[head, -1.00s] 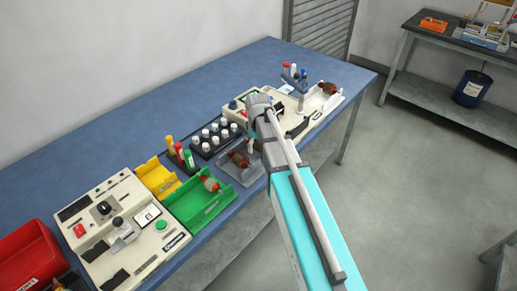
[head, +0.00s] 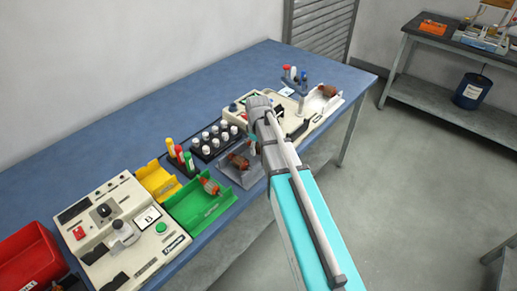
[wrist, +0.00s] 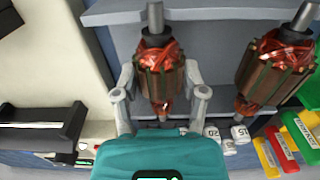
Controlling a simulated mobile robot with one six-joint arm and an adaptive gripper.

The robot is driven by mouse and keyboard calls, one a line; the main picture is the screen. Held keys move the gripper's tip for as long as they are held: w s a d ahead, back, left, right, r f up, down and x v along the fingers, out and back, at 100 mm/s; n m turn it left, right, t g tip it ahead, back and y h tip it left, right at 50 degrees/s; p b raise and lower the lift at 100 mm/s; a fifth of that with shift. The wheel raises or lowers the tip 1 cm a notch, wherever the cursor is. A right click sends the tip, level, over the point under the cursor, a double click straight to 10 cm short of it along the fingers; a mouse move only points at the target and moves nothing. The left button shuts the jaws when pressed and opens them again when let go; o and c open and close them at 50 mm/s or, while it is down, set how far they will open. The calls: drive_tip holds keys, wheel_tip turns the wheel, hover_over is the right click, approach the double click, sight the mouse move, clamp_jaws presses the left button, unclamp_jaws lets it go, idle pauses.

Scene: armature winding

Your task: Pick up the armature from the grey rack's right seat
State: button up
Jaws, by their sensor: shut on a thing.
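In the wrist view my gripper (wrist: 162,92) is shut on an armature (wrist: 158,68) with copper windings and a brown-grey core, one finger on each side. Its shaft points toward the top of the picture, over the grey rack (wrist: 108,14). I cannot tell whether it still touches its seat. A second armature (wrist: 275,68) lies beside it on the right in this view. In the head view that second armature (head: 238,160) is in the rack's left seat. My arm hides most of the gripper and the held armature there.
A green bin (head: 183,210) with another armature stands left of the rack, beside a yellow bin (head: 155,175). A black holder of white-capped containers (head: 205,140) stands behind the rack. A cream machine (head: 300,122) is close on the right; another control unit (head: 125,230) stands at left.

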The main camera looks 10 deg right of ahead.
clamp_jaws()
drive_tip(key=shift+r, duration=0.2)
wheel_tip(320, 180, up, 2)
drive_tip(key=p, duration=0.2)
drive_tip(key=shift+r+p, duration=0.1)
drive_tip(key=shift+p, duration=0.2)
drive_tip(key=s+r+p, duration=1)
drive_tip(key=s, duration=0.4)
drive_tip(key=shift+d+r, duration=0.2)
